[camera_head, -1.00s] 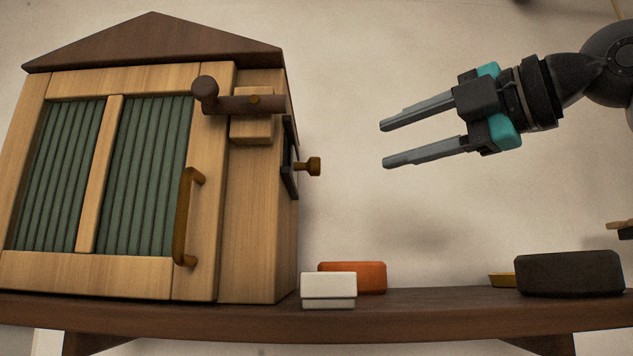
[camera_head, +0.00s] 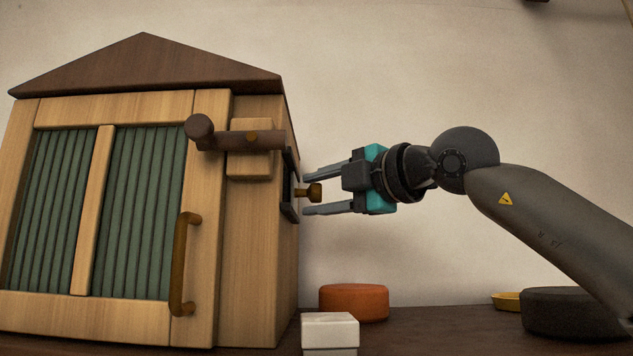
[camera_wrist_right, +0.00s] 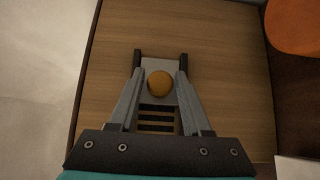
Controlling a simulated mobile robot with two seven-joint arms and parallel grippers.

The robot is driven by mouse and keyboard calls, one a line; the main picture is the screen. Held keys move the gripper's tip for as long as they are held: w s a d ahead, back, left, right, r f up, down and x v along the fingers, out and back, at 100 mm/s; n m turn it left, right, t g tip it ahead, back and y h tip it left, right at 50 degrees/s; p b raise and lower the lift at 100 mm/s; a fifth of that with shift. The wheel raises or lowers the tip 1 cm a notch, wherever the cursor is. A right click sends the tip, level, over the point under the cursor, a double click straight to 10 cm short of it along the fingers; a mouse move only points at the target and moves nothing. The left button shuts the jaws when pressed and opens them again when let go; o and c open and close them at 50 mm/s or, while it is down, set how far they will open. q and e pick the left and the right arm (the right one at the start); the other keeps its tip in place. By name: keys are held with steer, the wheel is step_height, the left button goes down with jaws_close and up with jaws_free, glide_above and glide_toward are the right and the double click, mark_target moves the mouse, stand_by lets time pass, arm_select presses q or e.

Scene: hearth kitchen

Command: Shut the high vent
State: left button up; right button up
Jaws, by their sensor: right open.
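The vent (camera_head: 289,187) is a dark-framed panel on the right side wall of the wooden cabinet (camera_head: 262,240), seen nearly edge-on in the head view. Its brass knob (camera_head: 314,193) sticks out to the right. In the right wrist view the knob (camera_wrist_right: 160,84) is a round yellow ball in front of a grey plate (camera_wrist_right: 152,64), with dark slots (camera_wrist_right: 156,117) showing below it in the picture. My right gripper (camera_head: 304,195) is open, one finger on each side of the knob, apparently not clamped on it. My left gripper is out of view.
The cabinet front has a brass handle (camera_head: 181,265) and a dark wooden latch bar (camera_head: 240,137). On the shelf (camera_head: 430,322) stand a white box (camera_head: 330,333), an orange block (camera_head: 354,302), a dark block (camera_head: 565,314) and a yellow dish (camera_head: 506,300).

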steer(key=shift+w+a, duration=0.1)
steer(key=shift+a, duration=0.05)
jaws_close()
stand_by(0.4)
stand_by(1.0)
